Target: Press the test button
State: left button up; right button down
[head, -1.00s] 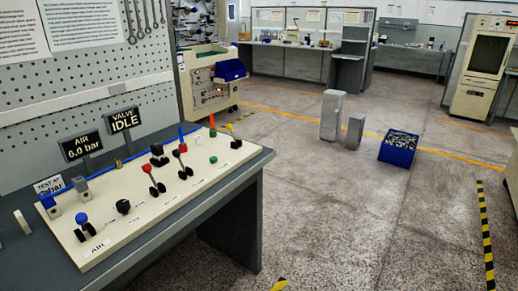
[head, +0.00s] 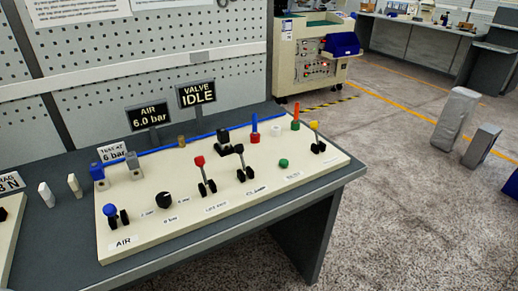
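A cream control panel (head: 230,215) lies on the grey bench in the head view. A green button (head: 283,163) sits at its right, with a small label (head: 293,176) below it that I cannot read. A white button or knob (head: 275,131) stands behind it. I cannot tell which one is the test button. A sign reading "TEST AT 6 bar" (head: 112,154) stands at the back left. The displays read "AIR 6.0 bar" (head: 149,116) and "VALVE IDLE" (head: 197,94). Neither gripper is in view.
Levers with red (head: 198,161) and black (head: 239,149) knobs, a blue knob (head: 109,210) and a black dial (head: 163,199) stand on the panel. A yellow-tipped lever (head: 315,126) is near the right end. Open floor (head: 410,220) lies right of the bench.

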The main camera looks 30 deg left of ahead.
aim_at(283, 163)
jog(key=u, duration=0.35)
jog(key=i, duration=0.45)
jog(key=u, duration=0.35)
